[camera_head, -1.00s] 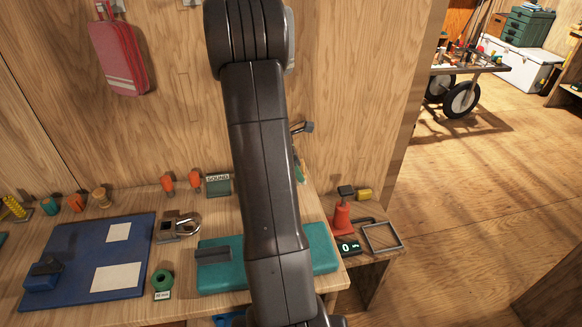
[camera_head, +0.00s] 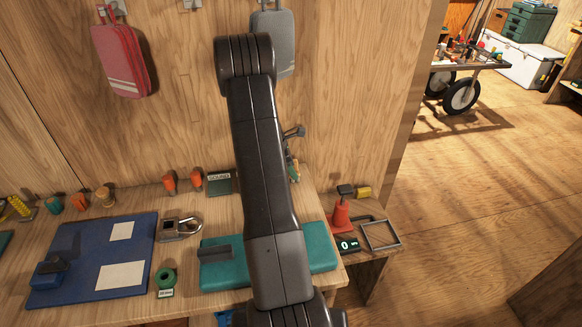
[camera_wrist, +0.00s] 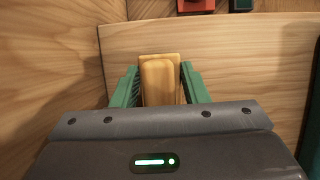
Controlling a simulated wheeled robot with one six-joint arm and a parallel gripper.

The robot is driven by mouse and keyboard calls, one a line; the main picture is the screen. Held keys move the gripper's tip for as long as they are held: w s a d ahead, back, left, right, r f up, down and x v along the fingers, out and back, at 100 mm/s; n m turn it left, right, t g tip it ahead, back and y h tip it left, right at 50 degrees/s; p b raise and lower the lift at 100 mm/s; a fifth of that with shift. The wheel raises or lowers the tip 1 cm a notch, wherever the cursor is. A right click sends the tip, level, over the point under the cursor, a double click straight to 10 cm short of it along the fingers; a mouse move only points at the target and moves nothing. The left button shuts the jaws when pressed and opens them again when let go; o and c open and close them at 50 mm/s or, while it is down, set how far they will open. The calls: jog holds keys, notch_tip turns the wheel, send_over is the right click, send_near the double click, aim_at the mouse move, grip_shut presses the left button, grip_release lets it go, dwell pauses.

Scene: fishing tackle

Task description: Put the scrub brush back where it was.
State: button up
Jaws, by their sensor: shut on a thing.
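In the wrist view, my gripper (camera_wrist: 160,72) has its two green fingers closed on a tan wooden block-shaped thing, which I take to be the scrub brush (camera_wrist: 160,92). Its smooth wooden back faces the camera, and no bristles show. Behind it is a pale wood-grain surface. In the head view my arm stands in front of the bench, and I cannot make out the brush or the gripper clearly behind it. No marked place for the brush can be made out.
Red (camera_head: 123,60) and grey (camera_head: 286,45) cases hang on the wall.

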jog(key=shift+f, duration=0.2)
jog(key=o, duration=0.9)
jog(key=shift+o, duration=0.2)
jog(key=shift+r, duration=0.15)
jog(key=v, duration=0.7)
jog(key=shift+a+r+b, duration=0.1)
jog(key=shift+r+b, duration=0.25)
